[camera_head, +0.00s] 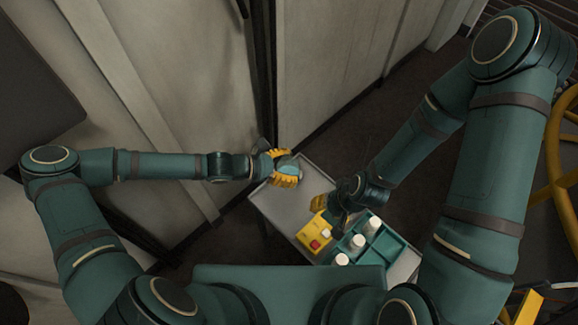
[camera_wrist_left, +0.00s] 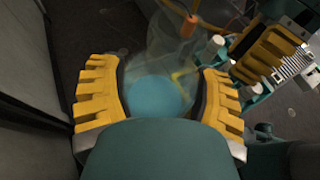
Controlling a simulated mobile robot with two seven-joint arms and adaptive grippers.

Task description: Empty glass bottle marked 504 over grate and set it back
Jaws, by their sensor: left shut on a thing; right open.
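My left gripper (camera_head: 285,171) is shut on a clear glass bottle (camera_wrist_left: 158,62), above the far left corner of the small grey table. In the left wrist view, its yellow fingers (camera_wrist_left: 158,95) stand on either side of the bottle, and a round blue area shows between them. In the head view only a pale bit of the bottle shows between the fingers. No 504 marking is readable, and I cannot make out a grate. My right gripper (camera_head: 322,204) is open over the table, left of its wrist; it also shows in the left wrist view (camera_wrist_left: 268,58).
The grey table (camera_head: 268,205) carries a yellow box (camera_head: 312,232) with a red button and a teal divided tray (camera_head: 392,246) with white-topped bottles (camera_head: 357,242). Pale wall panels (camera_head: 325,60) rise behind.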

